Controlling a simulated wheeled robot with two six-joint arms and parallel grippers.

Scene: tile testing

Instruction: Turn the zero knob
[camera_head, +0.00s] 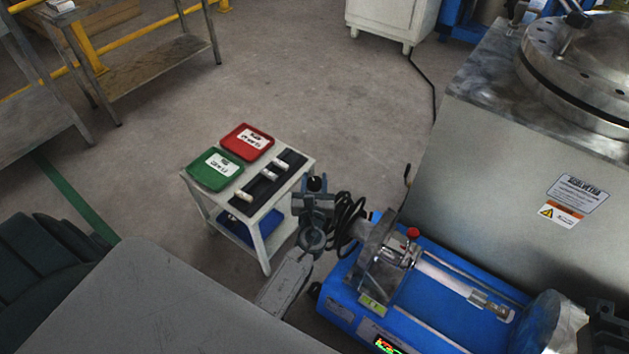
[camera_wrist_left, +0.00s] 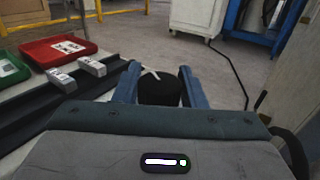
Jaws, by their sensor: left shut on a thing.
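My left gripper (camera_head: 314,186) is just beyond the near right corner of the small white cart, next to the blue testing machine (camera_head: 430,310). Its jaws are shut on a black round knob-like piece (camera_wrist_left: 160,92), which shows between the two blue fingers in the left wrist view. A pale line crosses the top of this piece; what it is mounted on is hidden. The machine has a red button, a clear tube and a lit display. A dark part at the lower right edge of the head view may be my right gripper; its jaws cannot be made out.
The white cart (camera_head: 258,245) bears a red tray (camera_head: 247,142), a green tray (camera_head: 213,171) and a black rack with light blocks. A large metal tank (camera_head: 520,170) stands on the right. A grey surface (camera_head: 160,305) fills the lower left.

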